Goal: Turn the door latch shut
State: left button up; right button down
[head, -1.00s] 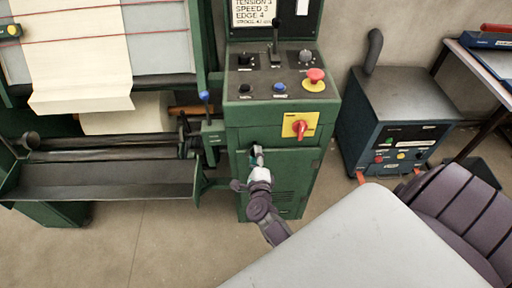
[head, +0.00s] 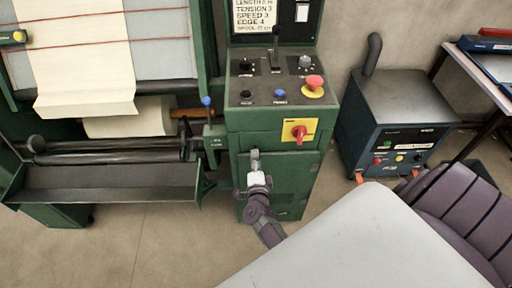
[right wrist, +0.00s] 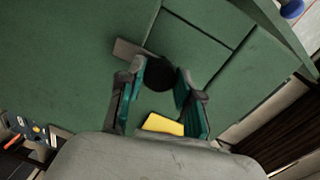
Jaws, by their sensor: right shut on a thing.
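The latch is a grey bar (right wrist: 127,49) on the green cabinet door (right wrist: 195,45), beside a round black hub (right wrist: 160,70). In the head view a small grey part (head: 255,156) stands upright at the front of the door, just above my right gripper. My right gripper (right wrist: 161,76) is shut on the latch, its teal fingers on either side of the hub in the right wrist view. In the head view the same gripper (head: 256,168) comes up from below against the door, hiding part of the latch. My left gripper is not in view.
Above the door are a red switch on a yellow plate (head: 311,124) and a panel with a red stop button (head: 314,83). A lever with a blue knob (head: 206,101) stands to the left. A dark blue unit (head: 400,115) stands to the right.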

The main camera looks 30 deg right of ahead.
jog(key=shift+s+a+f, duration=0.1)
jog(key=shift+f, duration=0.1)
jog(key=c, duration=1)
grip_release()
jog(key=shift+o, duration=1.1)
jog(key=shift+r, duration=0.1)
